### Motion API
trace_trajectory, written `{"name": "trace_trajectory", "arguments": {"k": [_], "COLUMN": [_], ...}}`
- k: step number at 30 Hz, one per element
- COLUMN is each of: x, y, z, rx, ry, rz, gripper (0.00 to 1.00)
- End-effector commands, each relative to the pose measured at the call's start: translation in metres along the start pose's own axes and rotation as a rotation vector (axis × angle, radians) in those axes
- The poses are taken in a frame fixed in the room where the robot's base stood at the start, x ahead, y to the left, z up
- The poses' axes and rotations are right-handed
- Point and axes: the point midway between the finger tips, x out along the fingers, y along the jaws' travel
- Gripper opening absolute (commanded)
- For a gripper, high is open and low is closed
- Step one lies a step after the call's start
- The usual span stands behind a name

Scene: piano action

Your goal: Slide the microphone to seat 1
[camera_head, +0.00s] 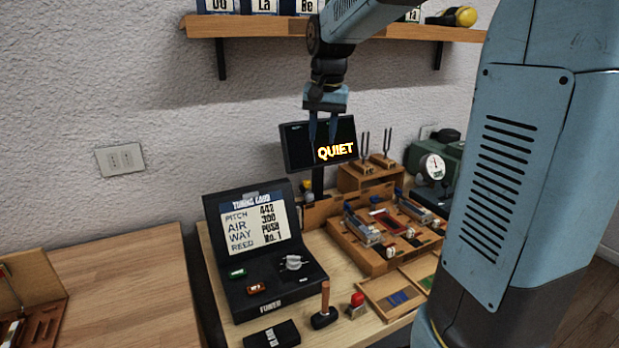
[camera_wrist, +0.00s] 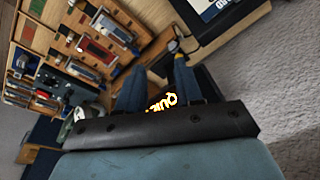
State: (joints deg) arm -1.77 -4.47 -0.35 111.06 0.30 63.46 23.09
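A small object with a yellow top (camera_head: 307,187), possibly the microphone, stands at the left end of a wooden rail (camera_head: 322,212), beside the display's post. Seat markings cannot be read. My gripper (camera_head: 323,130) is open and empty, pointing down in front of the display, well above the rail. It also shows in the wrist view (camera_wrist: 156,75), with a clear gap between the blue fingers.
The display (camera_head: 319,143) reads "QUIET". A black tuner console (camera_head: 263,250) stands left of the rail, and a wooden tray of reed parts (camera_head: 385,235) stands right. Tuning forks (camera_head: 376,148) rise behind. A hammer (camera_head: 325,305) and red button (camera_head: 357,300) are in front.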

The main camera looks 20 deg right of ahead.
Motion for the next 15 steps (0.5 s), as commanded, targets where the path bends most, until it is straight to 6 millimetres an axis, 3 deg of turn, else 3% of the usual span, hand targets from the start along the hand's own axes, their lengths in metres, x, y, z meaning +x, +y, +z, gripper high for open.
{"name": "trace_trajectory", "arguments": {"k": [9, 15], "x": [0.046, 0.072], "y": [-0.03, -0.042], "z": [-0.071, -0.1], "rx": [0.119, 0.177], "ry": [-0.092, -0.131], "rz": [0.048, 0.075], "gripper": [0.35, 0.35]}}
